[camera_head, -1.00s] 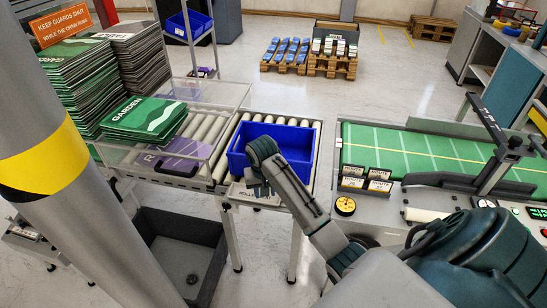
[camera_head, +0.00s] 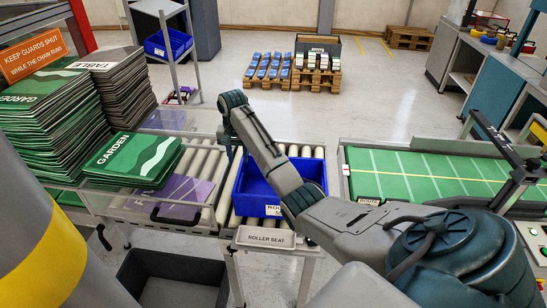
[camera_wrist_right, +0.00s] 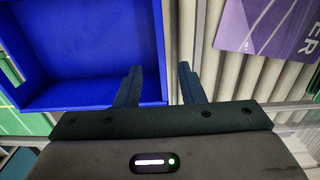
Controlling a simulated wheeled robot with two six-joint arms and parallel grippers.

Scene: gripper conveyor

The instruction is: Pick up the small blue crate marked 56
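The blue crate (camera_head: 262,195) sits on the roller conveyor, partly hidden by my right arm. A white label (camera_head: 275,211) on it is only partly readable. My right gripper (camera_head: 229,150) points down by the crate's left side, its fingertips hard to make out in the head view. In the right wrist view my right gripper (camera_wrist_right: 161,84) is open with nothing held. The edge of the blue crate (camera_wrist_right: 80,88) lines up with the gap between the fingers; I cannot tell how far below it is. My left gripper is not in view.
Stacked green cartons (camera_head: 132,158) and a purple board (camera_head: 175,198) lie left of the crate. A green belt (camera_head: 430,178) runs at the right. Another blue crate (camera_head: 168,43) stands on a rear shelf. A "ROLLER SEAT" plate (camera_head: 264,238) is in front.

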